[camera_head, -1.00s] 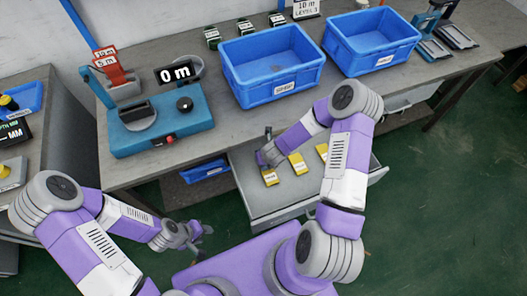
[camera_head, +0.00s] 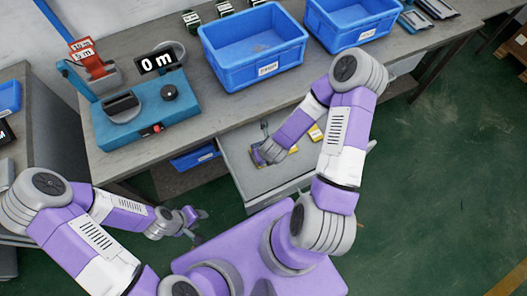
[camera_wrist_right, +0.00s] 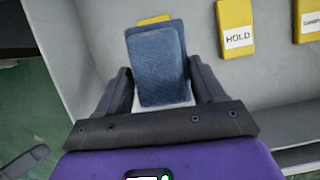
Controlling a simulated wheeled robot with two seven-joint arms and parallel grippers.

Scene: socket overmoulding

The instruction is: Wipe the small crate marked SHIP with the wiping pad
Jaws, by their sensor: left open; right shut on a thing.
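A blue crate (camera_head: 228,70) stands on the bench; its small front label seems to read SHIP. My right gripper (camera_head: 262,154) reaches into the open drawer (camera_head: 238,172) below the bench edge. In the right wrist view it is shut on a blue, textured wiping pad (camera_wrist_right: 157,62), held between its two dark fingers. The pad partly covers a yellow block (camera_wrist_right: 153,19). My left gripper (camera_head: 196,218) is open and empty, in front of the bench at the lower left, away from the crates.
A second blue crate (camera_head: 345,36) stands to the right. In the drawer lie yellow blocks, one marked HOLD (camera_wrist_right: 236,28). Bench in front of the crates is clear.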

